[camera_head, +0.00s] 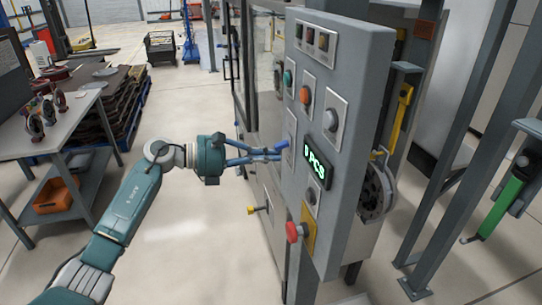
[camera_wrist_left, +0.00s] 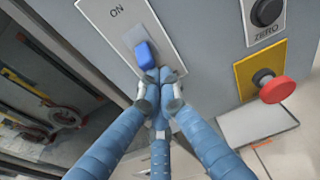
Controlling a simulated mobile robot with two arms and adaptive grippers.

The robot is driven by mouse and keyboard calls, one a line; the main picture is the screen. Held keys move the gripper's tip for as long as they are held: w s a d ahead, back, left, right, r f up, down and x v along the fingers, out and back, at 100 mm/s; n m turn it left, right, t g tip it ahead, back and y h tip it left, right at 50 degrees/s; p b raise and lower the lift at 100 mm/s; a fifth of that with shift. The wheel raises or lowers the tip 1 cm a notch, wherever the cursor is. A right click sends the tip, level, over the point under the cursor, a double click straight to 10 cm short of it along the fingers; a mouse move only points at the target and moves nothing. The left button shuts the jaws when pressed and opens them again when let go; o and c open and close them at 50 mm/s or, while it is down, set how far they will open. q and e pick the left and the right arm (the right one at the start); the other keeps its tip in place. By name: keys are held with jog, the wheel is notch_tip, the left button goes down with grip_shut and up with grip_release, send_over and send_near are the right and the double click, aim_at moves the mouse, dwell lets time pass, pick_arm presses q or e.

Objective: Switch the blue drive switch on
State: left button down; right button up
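The blue drive switch (camera_wrist_left: 145,55) sits on a light plate (camera_wrist_left: 120,22) marked ON on the grey control panel. In the head view the blue switch (camera_head: 282,146) juts out from the panel's left side. My left gripper (camera_head: 277,155) reaches in from the left with its fingertips at the switch. In the left wrist view the fingertips of my left gripper (camera_wrist_left: 160,86) are together just below the blue lever, very close to it. Whether they touch it I cannot tell. My right gripper is not in view.
The panel carries several other buttons, a lit display (camera_head: 317,169) and a red stop knob (camera_head: 292,232) on a yellow plate. A workbench (camera_head: 83,108) stands at the left with an orange bin (camera_head: 55,197) beneath. The floor between bench and panel is clear.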

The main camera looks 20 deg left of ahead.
pick_arm(q)
jog(key=shift+s+a+r+g+y+p, duration=0.15)
jog(key=shift+r+g+y+p, duration=0.2)
jog(key=shift+r+y, duration=0.2)
jog(key=shift+s+a+r+g+y+p, duration=0.1)
jog(key=shift+r+g+y+p, duration=0.1)
jog(key=shift+r+g+y, duration=0.3)
jog(key=shift+w, duration=0.1)
jog(key=shift+r+p, duration=0.3)
jog(key=shift+r, duration=0.4)
notch_tip(320, 180, down, 4)
jog(key=b, duration=0.4)
jog(key=d+r+b+v, duration=0.1)
jog(key=r+b+v, duration=0.1)
jog(key=v, duration=0.9)
jog(key=shift+w+r+b, duration=0.2)
jog(key=shift+r+b, duration=0.05)
jog(key=shift+b, duration=0.35)
